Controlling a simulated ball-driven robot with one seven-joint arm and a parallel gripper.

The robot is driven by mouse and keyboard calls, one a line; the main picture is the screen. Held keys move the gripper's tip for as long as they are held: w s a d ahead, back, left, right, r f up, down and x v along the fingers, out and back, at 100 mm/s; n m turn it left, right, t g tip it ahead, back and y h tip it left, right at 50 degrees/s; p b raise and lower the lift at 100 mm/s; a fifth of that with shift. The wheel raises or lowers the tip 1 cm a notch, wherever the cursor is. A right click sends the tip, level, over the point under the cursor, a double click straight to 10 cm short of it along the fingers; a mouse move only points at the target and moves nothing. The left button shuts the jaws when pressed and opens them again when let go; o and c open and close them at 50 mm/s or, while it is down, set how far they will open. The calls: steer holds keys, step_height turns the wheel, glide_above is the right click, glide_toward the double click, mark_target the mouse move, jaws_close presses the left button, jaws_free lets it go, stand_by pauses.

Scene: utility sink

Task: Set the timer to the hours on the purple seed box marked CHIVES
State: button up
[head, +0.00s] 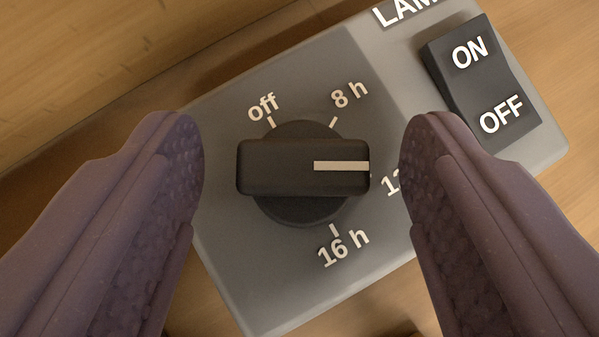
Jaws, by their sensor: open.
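The timer (225,235) is a grey panel with a black dial knob (270,168). Its white pointer line (341,166) points right, at or very near a label starting "1" that is partly hidden by my right finger, between "8 h" (349,95) and "16 h" (343,249). "Off" (263,107) is at the upper left of the dial. My gripper (302,150) is open, its two purple-brown fingers on either side of the knob with gaps at both sides. The purple CHIVES seed box is not in view.
A black rocker switch (483,82) marked ON and OFF sits on the panel's upper right, beside a cut-off label starting "LAM" (405,12). Wooden surface (70,90) surrounds the panel. My right finger is close to the switch in the picture.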

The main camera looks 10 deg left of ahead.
steer(key=p+v, duration=0.1)
steer(key=v, duration=0.6)
steer(key=shift+s+r+p, duration=0.3)
steer(key=shift+p, duration=0.1)
steer(key=shift+d, duration=0.1)
